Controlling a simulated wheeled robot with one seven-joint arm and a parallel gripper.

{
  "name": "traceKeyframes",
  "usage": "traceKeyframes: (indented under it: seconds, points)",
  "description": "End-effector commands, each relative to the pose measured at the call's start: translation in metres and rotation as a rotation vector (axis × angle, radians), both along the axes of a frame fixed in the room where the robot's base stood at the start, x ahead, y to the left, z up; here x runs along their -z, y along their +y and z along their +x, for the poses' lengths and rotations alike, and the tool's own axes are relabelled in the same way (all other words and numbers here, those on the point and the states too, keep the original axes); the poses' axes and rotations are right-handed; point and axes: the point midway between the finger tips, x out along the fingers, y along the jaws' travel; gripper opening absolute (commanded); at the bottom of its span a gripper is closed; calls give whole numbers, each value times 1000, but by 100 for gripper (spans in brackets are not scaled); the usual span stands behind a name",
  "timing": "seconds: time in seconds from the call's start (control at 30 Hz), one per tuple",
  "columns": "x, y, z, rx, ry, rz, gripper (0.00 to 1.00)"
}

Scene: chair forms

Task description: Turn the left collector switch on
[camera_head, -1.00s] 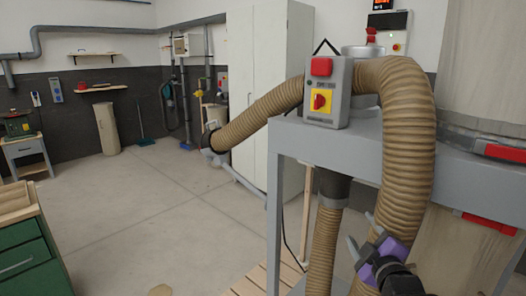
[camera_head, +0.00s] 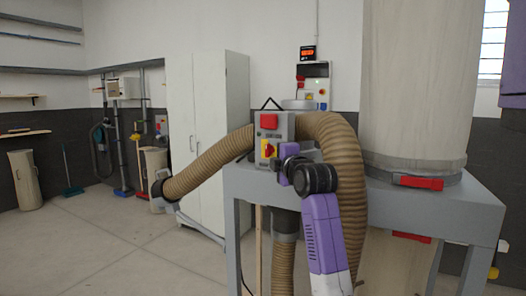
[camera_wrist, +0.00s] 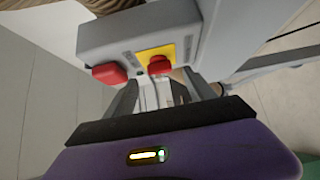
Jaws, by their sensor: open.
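The collector switch is a grey box (camera_head: 285,127) on the grey frame, with a red button (camera_head: 269,121) above a yellow plate bearing a red rotary knob (camera_head: 267,150). In the wrist view the box (camera_wrist: 105,36) fills the upper middle. The red knob (camera_wrist: 159,66) on its yellow plate (camera_wrist: 150,52) and the red button (camera_wrist: 109,74) face me. My gripper (camera_wrist: 162,88) is open and empty, its fingertips close to the knob and on either side of it. Contact cannot be told. In the head view my gripper (camera_head: 277,161) partly hides the knob's right side.
A ribbed brown hose (camera_head: 345,165) curves beside and behind the box. The grey frame (camera_head: 400,195) carries a large pale collector bag (camera_head: 415,80) with a red latch (camera_head: 418,182). A white cabinet (camera_head: 207,130) stands behind. Floor at left is clear.

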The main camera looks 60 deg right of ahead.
Motion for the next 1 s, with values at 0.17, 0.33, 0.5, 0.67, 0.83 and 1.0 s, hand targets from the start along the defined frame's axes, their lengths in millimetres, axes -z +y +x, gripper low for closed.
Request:
traceKeyframes:
  seconds: [0.17, 0.33, 0.5, 0.67, 0.83, 1.0]
  points:
    - [-2, -18, 21, 0, 1, 1, 64]
    - [-1, -29, 35, -1, 0, 1, 64]
    - [0, -33, 40, -1, -1, 0, 64]
    - [0, -33, 40, -1, -1, 0, 64]
    - [0, -33, 40, -1, -1, 0, 44]
    - [0, -33, 39, -1, -1, 0, 11]
